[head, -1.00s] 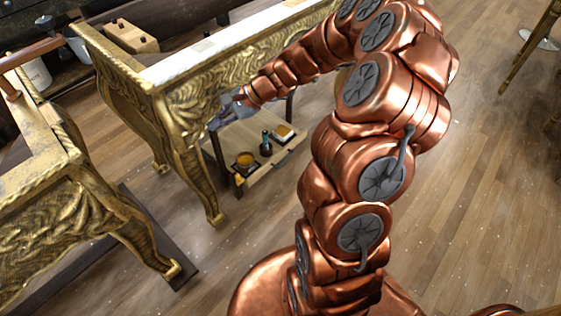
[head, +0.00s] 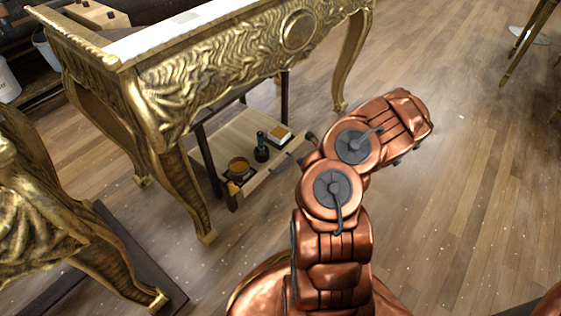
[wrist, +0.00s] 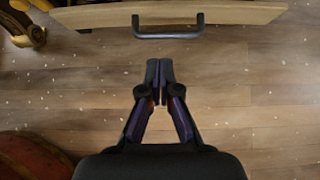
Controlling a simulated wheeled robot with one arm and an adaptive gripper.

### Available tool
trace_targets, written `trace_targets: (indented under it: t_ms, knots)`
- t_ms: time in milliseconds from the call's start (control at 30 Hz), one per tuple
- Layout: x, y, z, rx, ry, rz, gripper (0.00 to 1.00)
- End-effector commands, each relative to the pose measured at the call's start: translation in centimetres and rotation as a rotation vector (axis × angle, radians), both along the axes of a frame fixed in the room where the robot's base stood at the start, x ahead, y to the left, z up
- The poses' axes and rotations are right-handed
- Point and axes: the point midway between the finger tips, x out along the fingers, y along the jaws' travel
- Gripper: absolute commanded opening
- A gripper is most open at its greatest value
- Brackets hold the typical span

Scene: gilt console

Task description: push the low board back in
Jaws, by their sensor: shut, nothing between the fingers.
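The low board (head: 236,133) is a pale wooden shelf board in a dark frame beneath the gilt console. It carries several small items and sticks out towards me. In the wrist view, its front edge (wrist: 100,16) crosses the top, with a dark bar handle (wrist: 168,34) on it. My gripper (wrist: 159,66) is shut and empty, with its fingertips short of the handle and apart from it, over the floor. In the head view my gripper cannot be made out clearly; my copper arm covers that area.
The gilt console (head: 215,75) stands over the board, its front leg (head: 185,195) left of it. On the board are an amber bowl (head: 238,169), a dark bottle (head: 261,150) and a small box (head: 280,135). Another gilt table (head: 35,210) is at left. Floor is open at right.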

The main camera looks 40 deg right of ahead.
Motion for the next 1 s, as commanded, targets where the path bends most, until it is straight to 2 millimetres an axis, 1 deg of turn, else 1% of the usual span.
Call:
trace_targets:
  t_ms: [33, 133, 267, 733, 833, 1000]
  knots:
    - [-0.1, -0.2, -0.5, 0.001, 0.003, -0.008, 0.00]
    - [0.2, -0.3, -1.1, 0.001, 0.005, -0.012, 0.00]
    - [1.2, -0.1, -2.3, 0.000, 0.004, -0.011, 0.00]
    - [6.7, 1.4, -7.9, -0.002, 0.005, -0.006, 0.00]
    - [8.3, 1.8, -7.6, -0.001, 0.002, -0.005, 0.00]
    - [9.8, 2.2, -7.5, 0.001, 0.002, -0.006, 0.00]
